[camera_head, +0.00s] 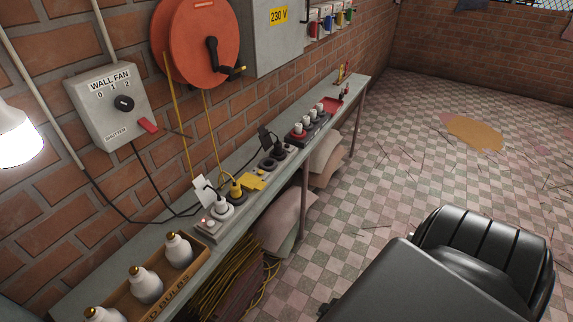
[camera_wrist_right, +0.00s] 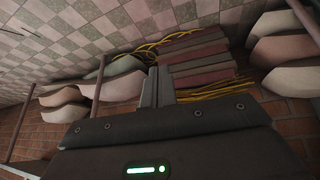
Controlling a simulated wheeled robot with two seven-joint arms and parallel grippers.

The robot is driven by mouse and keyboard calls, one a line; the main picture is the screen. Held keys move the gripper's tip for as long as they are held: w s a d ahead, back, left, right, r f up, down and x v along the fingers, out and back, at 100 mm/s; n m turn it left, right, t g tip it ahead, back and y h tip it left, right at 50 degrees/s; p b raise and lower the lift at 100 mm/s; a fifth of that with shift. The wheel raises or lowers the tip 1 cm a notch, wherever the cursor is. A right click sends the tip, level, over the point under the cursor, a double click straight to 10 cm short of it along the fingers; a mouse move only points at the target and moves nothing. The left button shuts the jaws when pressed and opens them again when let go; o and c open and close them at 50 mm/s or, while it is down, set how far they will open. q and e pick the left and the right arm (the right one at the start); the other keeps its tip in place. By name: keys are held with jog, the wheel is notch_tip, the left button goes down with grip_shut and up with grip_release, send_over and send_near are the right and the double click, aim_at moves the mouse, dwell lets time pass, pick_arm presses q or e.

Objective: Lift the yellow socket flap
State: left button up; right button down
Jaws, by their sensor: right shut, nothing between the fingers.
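The yellow socket flap (camera_head: 251,181) is on the socket strip along the narrow wall shelf, in the middle of the head view. It looks lowered over its socket, though it is small in the picture. A yellow plug with a yellow cord (camera_head: 236,188) stands just left of it. My right gripper (camera_wrist_right: 158,87) is shut and empty, its fingers together in the wrist view. In the head view the dark body of my right arm fills the lower right, well away from the flap and over the floor. My left gripper is not in view.
The shelf (camera_head: 165,247) runs along the brick wall. A bulb crate (camera_head: 186,279) stands nearer and a white plug (camera_head: 222,205) left of the flap. Black plugs (camera_head: 279,148) and a dark block with white-topped pieces (camera_head: 309,126) stand beyond. A cable reel (camera_head: 195,45) hangs above; sacks lie below.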

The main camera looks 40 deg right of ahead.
jog(key=w+d+r+t, duration=0.2)
jog(key=w+d+r, duration=0.15)
jog(key=w, duration=0.35)
jog(key=w+d+r+t, duration=0.1)
jog(key=w+d+r, duration=0.1)
jog(key=w+r, duration=0.35)
jog(key=n+t+y+b, duration=0.2)
jog(key=t+y+b, duration=0.3)
jog(key=t, duration=0.1)
send_near(252, 182)
notch_tip(252, 182, down, 4)
jog(key=shift+w+r, duration=0.1)
jog(key=shift+w, duration=0.05)
jog(key=shift+w, duration=0.1)
jog(key=shift+w+a+r, duration=0.15)
jog(key=shift+w+a, duration=0.05)
jog(key=shift+w, duration=0.5)
jog(key=shift+w+a+r, duration=0.1)
jog(key=shift+w+a, duration=0.15)
jog(key=shift+w, duration=0.4)
jog(key=shift+r, duration=0.1)
